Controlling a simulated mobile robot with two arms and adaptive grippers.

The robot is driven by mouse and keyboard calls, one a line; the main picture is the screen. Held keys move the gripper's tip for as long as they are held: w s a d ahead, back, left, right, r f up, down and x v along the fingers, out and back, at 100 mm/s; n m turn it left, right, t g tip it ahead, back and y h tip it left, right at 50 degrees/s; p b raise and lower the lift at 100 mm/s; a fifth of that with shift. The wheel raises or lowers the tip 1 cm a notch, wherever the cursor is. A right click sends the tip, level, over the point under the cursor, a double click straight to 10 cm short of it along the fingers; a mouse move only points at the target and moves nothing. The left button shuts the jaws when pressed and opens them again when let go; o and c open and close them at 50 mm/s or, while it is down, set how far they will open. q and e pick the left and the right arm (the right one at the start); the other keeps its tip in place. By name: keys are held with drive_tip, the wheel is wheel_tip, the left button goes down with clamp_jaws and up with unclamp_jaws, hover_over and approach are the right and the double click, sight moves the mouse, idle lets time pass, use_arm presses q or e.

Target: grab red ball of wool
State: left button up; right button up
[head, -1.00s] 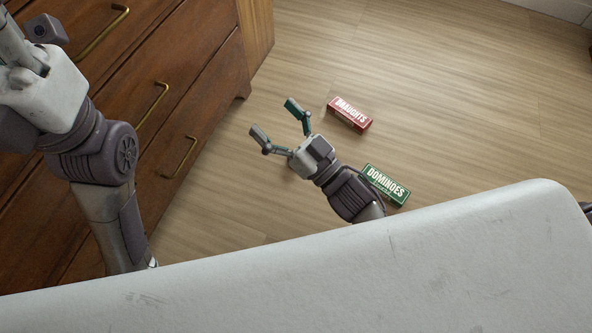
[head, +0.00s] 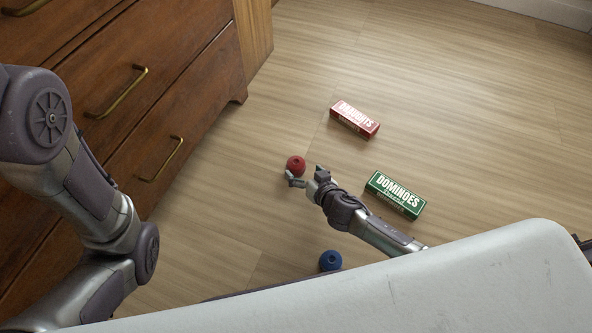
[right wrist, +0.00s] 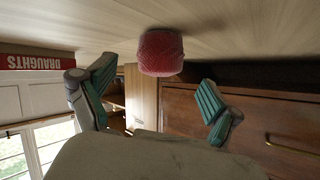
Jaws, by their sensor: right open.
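The red ball of wool (head: 295,164) lies on the wooden floor in the head view, just beyond my right gripper (head: 303,176). In the right wrist view the ball (right wrist: 160,53) shows ahead of the open gripper (right wrist: 158,100), in the gap between its two green-padded fingers. Neither finger visibly touches it. The right gripper is low and holds nothing. My left arm shows at the left of the head view, but its gripper is out of the picture.
A red Draughts box (head: 355,119) and a green Dominoes box (head: 395,194) lie to the right of the ball. A blue ball (head: 330,260) lies nearer me. A wooden drawer unit (head: 195,85) stands at left. The floor beyond the ball is clear.

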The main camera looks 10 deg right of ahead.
sight(301, 170)
drive_tip(key=b+x, duration=0.4)
drive_tip(key=x, duration=0.1)
drive_tip(key=shift+s+d+f, duration=0.1)
drive_tip(key=shift+s+f, duration=0.05)
drive_tip(key=shift+f, duration=0.15)
drive_tip(key=shift+w, duration=0.4)
drive_tip(key=c, duration=1.2)
